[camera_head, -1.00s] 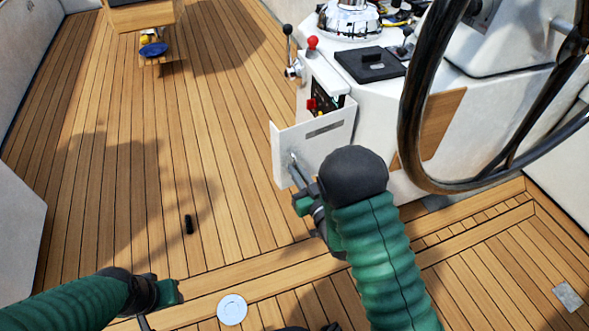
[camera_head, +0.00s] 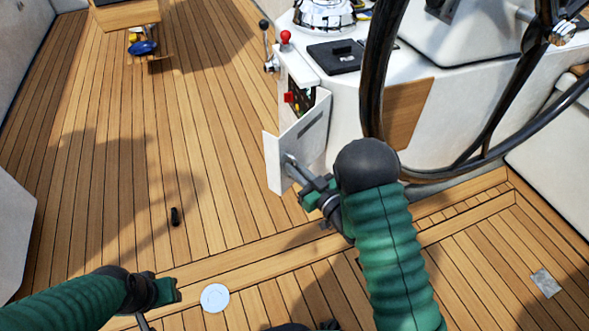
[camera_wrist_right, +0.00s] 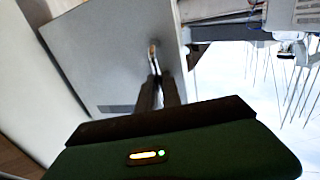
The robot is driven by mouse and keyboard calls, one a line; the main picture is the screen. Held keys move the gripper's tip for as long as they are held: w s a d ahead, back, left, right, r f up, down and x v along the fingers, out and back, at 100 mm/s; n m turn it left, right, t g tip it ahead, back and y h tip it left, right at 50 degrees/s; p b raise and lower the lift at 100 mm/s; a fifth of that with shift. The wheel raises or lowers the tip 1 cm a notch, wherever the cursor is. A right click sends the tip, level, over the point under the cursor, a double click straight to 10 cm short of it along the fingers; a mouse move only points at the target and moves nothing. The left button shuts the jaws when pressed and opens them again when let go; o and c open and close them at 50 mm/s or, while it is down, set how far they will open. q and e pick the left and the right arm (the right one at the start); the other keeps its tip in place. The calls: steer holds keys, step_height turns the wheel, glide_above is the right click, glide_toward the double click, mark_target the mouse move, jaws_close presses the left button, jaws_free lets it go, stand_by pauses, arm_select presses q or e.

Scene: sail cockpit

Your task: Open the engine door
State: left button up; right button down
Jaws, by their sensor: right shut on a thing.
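The engine door (camera_head: 308,145) is a white panel with a dark slot, low on the side of the white console. It stands out at an angle, partly open, with red and green parts showing above it. My right gripper (camera_head: 294,165) is shut on the small metal door handle (camera_head: 289,159) on its outer face. In the right wrist view, the fingers (camera_wrist_right: 158,80) close on the handle (camera_wrist_right: 153,55) against the grey-looking door (camera_wrist_right: 110,55). My left gripper (camera_head: 160,305) is low at the left, away from the door; its jaws are unclear.
A black steering wheel (camera_head: 372,90) stands right of the door, near my right arm. A red-knobbed lever (camera_head: 286,37) and a black-knobbed lever (camera_head: 264,26) rise above it. A small black object (camera_head: 175,216) lies on the wooden deck (camera_head: 110,170), which is largely clear at left.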

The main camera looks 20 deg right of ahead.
steer(key=shift+w+d+r, duration=0.15)
steer(key=shift+w+d, duration=0.05)
steer(key=shift+d, duration=0.4)
steer(key=c, duration=1.8)
jaws_free()
steer(key=shift+o, duration=1.3)
steer(key=shift+d+f, duration=0.1)
steer(key=shift+f, duration=0.1)
steer(key=shift+a+f, duration=0.1)
steer(key=shift+a, duration=0.25)
steer(key=p+v, duration=0.3)
steer(key=v, duration=1.4)
